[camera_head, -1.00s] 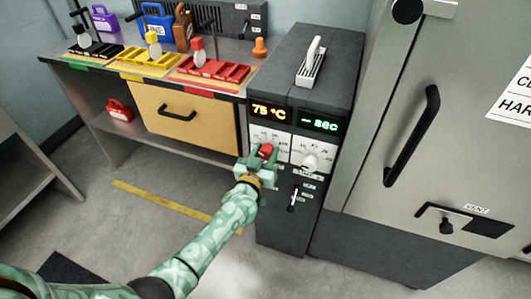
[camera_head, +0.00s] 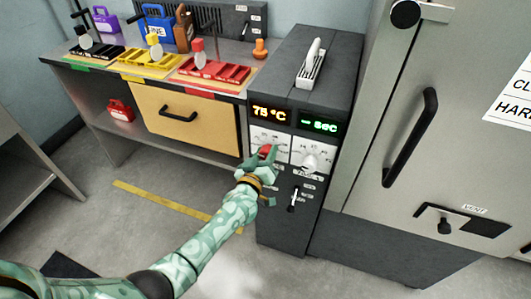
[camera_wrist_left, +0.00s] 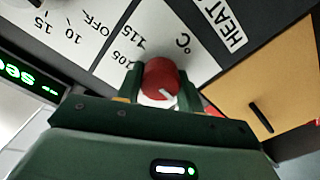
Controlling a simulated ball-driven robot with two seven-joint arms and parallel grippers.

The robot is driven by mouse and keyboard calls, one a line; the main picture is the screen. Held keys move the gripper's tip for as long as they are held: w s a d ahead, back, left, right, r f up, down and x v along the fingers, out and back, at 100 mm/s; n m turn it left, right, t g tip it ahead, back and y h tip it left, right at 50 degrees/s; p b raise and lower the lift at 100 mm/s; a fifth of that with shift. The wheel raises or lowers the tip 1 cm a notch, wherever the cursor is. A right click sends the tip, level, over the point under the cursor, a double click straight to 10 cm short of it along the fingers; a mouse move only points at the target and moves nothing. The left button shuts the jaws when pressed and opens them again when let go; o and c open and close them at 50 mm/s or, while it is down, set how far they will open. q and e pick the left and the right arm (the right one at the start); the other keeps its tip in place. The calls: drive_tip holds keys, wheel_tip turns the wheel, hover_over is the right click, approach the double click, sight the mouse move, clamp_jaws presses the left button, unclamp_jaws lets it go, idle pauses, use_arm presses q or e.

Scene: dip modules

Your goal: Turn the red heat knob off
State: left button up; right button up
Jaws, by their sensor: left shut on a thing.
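The red heat knob (camera_head: 266,151) sits on a white dial plate on the front of the dark control unit (camera_head: 283,215). The orange display above it reads 75 °C. My left gripper (camera_head: 262,160) is shut on the red knob. In the left wrist view the knob (camera_wrist_left: 161,80) sits between the two green fingers (camera_wrist_left: 160,88), with its white pointer line toward the lower right of the picture. The dial marks 105 and 115 and the word HEAT show there. The low end of the dial is hidden. My right gripper is not in view.
A white timer knob (camera_head: 311,161) is close on the right, under a green "sec" display. A small lever switch (camera_head: 293,200) is below. A bench with a yellow drawer (camera_head: 185,118) stands left, a steel cabinet (camera_head: 385,110) right.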

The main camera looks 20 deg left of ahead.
use_arm(q)
drive_tip(key=shift+f+n, duration=0.1)
drive_tip(key=shift+n, duration=1.4)
drive_tip(key=o, duration=1)
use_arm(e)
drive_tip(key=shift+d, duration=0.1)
use_arm(q)
drive_tip(key=shift+s, duration=0.1)
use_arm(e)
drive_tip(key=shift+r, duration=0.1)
use_arm(q)
drive_tip(key=shift+s+p, duration=0.3)
drive_tip(key=s+p, duration=0.4)
drive_tip(key=s, duration=1.1)
drive_tip(key=shift+s+a, duration=0.3)
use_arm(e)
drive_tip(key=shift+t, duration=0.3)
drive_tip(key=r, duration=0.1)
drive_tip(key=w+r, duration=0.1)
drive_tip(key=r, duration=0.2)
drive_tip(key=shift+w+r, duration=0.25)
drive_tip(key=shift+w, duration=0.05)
